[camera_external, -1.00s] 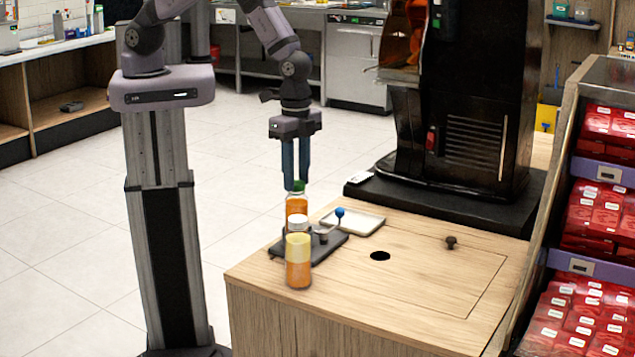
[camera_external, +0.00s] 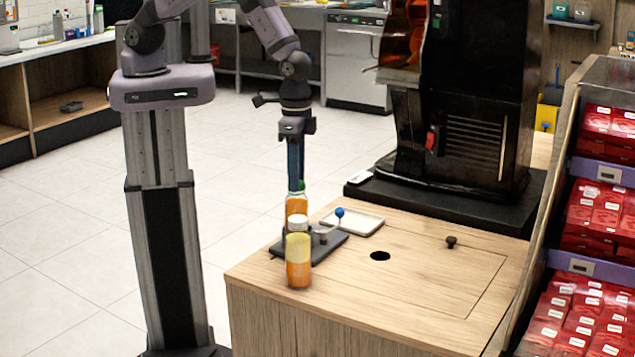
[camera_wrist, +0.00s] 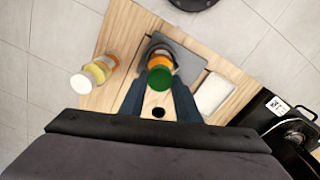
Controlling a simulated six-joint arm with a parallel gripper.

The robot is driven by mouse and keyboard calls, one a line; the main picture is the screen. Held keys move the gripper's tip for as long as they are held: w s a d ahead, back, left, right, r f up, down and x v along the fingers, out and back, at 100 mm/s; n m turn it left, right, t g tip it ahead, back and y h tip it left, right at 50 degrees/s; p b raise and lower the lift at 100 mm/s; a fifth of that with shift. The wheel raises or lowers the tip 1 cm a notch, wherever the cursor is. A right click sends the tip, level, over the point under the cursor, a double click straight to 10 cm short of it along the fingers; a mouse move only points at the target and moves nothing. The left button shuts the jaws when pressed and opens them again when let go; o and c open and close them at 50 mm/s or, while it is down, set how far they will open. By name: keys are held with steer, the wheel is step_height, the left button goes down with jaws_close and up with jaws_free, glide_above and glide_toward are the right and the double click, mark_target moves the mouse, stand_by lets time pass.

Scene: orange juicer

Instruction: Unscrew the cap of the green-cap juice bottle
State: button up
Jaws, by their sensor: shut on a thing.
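The green-cap juice bottle (camera_external: 297,203) stands upright on a dark fixture plate (camera_external: 330,243) on the wooden counter, filled with orange juice. Its green cap (camera_wrist: 160,78) shows from above in the wrist view. My gripper (camera_external: 297,184) points straight down over the bottle and is shut on the green cap. In the wrist view its two blue fingers (camera_wrist: 158,92) lie on either side of the cap. In the outside view the near finger hides most of the cap.
A white-cap bottle (camera_external: 298,260) stands close in front of the green-cap bottle. A blue-knobbed lever (camera_external: 340,213) rises from the plate. A white tray (camera_external: 365,224) lies behind. The black juicer (camera_external: 460,110) stands at the back. The counter's right part (camera_external: 420,275) is mostly clear.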

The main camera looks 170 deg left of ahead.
steer(key=n, duration=0.4)
steer(key=shift+n, duration=0.4)
steer(key=shift+n, duration=1.1)
steer(key=shift+r+p, duration=0.35)
steer(key=shift+r, duration=0.35)
steer(key=shift+r+p, duration=0.5)
steer(key=shift+p, duration=0.1)
steer(key=shift+r+p, duration=1.45)
steer(key=shift+r, duration=0.5)
steer(key=shift+f, duration=0.1)
